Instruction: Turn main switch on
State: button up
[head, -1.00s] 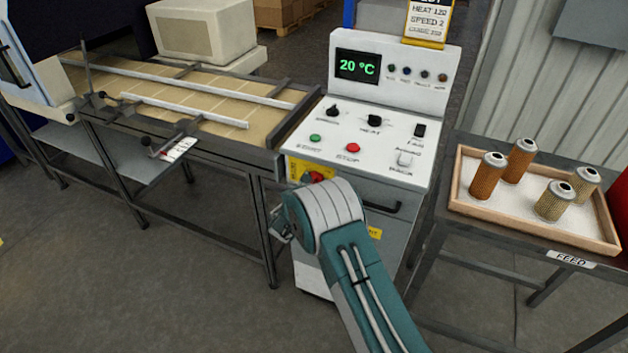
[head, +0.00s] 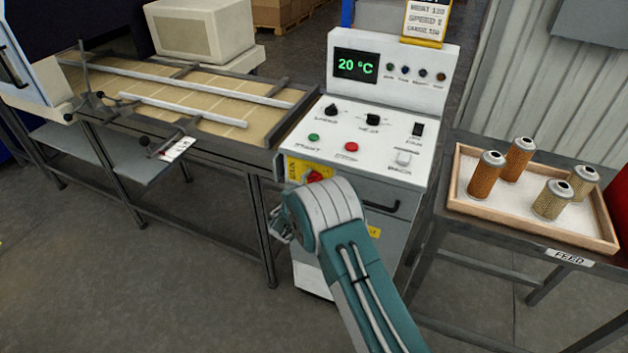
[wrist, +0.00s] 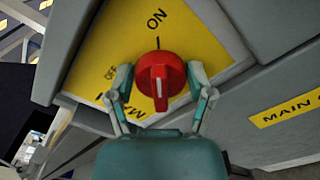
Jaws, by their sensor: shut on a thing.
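The main switch is a red rotary knob (wrist: 160,74) on a yellow plate (wrist: 112,35) marked ON and OFF. In the wrist view its raised grip bar stands roughly upright in the picture, in line with the black tick under ON; OFF is to the left. My gripper (wrist: 160,80) is shut on the knob, one finger on each side.
The cabinet top has a green button (head: 313,137), a red button (head: 351,146), black dials and a display (head: 356,66) reading 20 °C. A conveyor (head: 190,95) stands left. A feed tray (head: 530,225) with several filter cartridges stands right.

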jog(key=shift+s+f, duration=0.1)
jog(key=shift+f, duration=0.15)
jog(key=o, duration=1.1)
jog(key=shift+a, duration=0.1)
jog(key=shift+r, duration=0.1)
jog(key=v, duration=1.1)
jog(key=shift+s+a, duration=0.15)
jog(key=shift+s, duration=0.25)
